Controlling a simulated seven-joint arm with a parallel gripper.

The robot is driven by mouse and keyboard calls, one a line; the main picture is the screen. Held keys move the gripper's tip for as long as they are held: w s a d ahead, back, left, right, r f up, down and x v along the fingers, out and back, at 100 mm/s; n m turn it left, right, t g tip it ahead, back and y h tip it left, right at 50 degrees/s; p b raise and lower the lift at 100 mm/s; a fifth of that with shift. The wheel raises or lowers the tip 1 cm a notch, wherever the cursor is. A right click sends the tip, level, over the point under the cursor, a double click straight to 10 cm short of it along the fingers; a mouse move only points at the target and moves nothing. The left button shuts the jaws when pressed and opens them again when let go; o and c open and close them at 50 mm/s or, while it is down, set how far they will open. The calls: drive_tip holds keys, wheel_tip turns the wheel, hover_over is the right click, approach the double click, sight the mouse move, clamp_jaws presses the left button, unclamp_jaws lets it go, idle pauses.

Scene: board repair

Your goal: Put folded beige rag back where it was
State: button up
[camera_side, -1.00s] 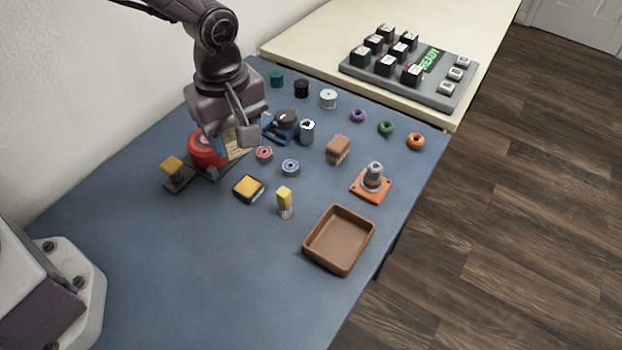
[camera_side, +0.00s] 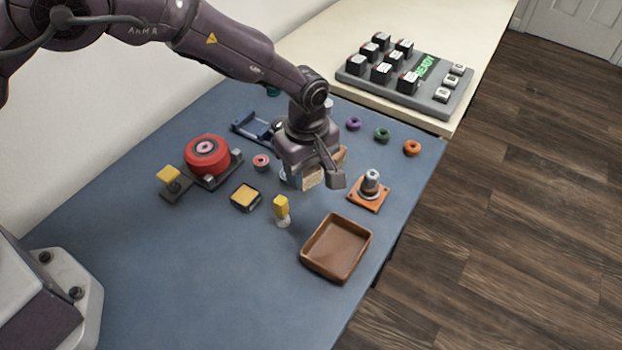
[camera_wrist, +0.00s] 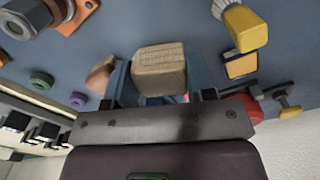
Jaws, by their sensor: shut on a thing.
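My gripper (camera_side: 308,180) is shut on the folded beige rag (camera_side: 314,178) and holds it over the middle right of the blue mat. In the wrist view the rag (camera_wrist: 158,72) sits between the blue fingers of my gripper (camera_wrist: 160,85). The rag is a small tan block with ribbed marks on its side. In the side view my gripper covers part of it. I cannot tell exactly how high it is above the mat.
A brown block (camera_side: 343,153) is close behind my gripper. An orange-based fitting (camera_side: 369,192) stands to the right, and a brown tray (camera_side: 337,249) nearer. A yellow-handled brush (camera_side: 282,209), a yellow pad (camera_side: 245,197) and a red spool (camera_side: 207,155) are to the left. The near-left mat is clear.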

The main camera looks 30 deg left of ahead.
sight(311, 192)
drive_tip(key=shift+w+d+f, duration=0.15)
drive_tip(key=shift+w+f, duration=0.1)
drive_tip(key=shift+f, duration=1.65)
drive_tip(key=shift+f, duration=0.15)
drive_tip(key=o, duration=0.8)
drive_tip(key=shift+o, duration=0.2)
wheel_tip(311, 192, up, 12)
drive_tip(key=shift+r, duration=0.2)
